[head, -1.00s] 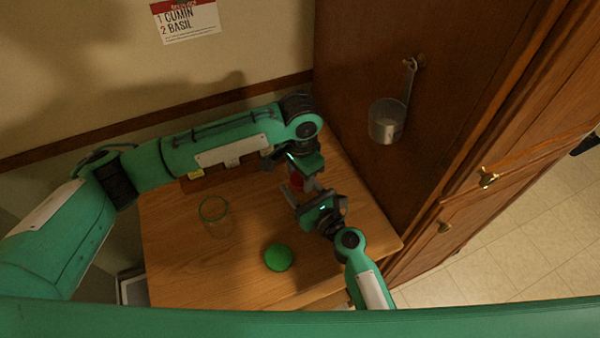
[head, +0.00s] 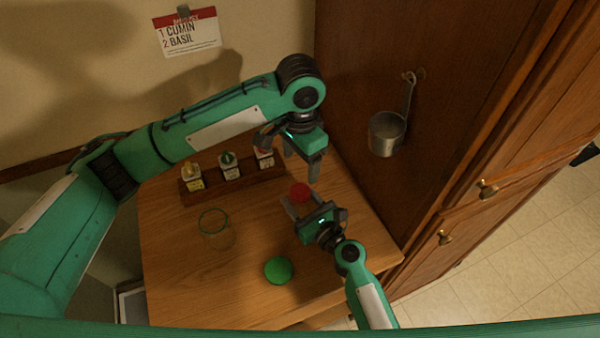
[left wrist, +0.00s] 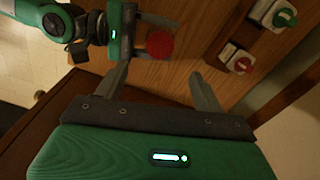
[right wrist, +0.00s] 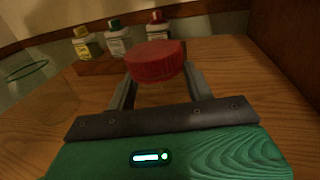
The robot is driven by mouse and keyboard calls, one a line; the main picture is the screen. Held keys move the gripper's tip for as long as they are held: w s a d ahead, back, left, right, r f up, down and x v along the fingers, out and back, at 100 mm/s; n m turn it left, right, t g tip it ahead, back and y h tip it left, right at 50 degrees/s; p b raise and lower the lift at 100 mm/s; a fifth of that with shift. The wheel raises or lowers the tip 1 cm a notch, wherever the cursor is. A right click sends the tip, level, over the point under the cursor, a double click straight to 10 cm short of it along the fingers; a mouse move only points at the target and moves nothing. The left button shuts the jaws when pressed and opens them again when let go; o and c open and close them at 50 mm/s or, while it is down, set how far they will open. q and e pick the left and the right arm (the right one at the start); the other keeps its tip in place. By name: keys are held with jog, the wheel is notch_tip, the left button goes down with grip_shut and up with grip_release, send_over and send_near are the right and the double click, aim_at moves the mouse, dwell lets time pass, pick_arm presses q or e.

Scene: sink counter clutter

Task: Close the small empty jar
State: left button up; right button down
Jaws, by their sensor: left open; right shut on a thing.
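A red lid (head: 300,191) sits level at my right gripper (head: 302,206); it also shows in the left wrist view (left wrist: 159,44) and right wrist view (right wrist: 155,61). My right gripper is shut on the small jar (right wrist: 160,92), whose clear body is hard to see between the fingers under the lid. The lid appears to rest on the jar's mouth; I cannot tell how tightly. My left gripper (head: 301,168) is open and empty, above and apart from the lid. A larger clear jar (head: 216,230) with a green rim stands open on the table's left part.
A green lid (head: 279,270) lies on the wooden table (head: 190,275). A wooden rack (head: 215,190) with several spice bottles stands at the back by the wall. A metal ladle (head: 387,133) hangs on the cabinet at right. The front left table is clear.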

jog(key=shift+c, duration=2.4)
grip_release()
pick_arm(q)
jog(key=shift+r, duration=0.95)
notch_tip(320, 180, down, 4)
jog(key=b, duration=0.3)
jog(key=shift+r+b, duration=0.1)
jog(key=shift+b, duration=0.3)
pick_arm(e)
jog(key=v, duration=1.2)
jog(key=shift+s+d+f, duration=0.15)
jog(key=shift+s, duration=0.05)
jog(key=shift+s+d, duration=0.4)
jog(key=shift+s, duration=0.15)
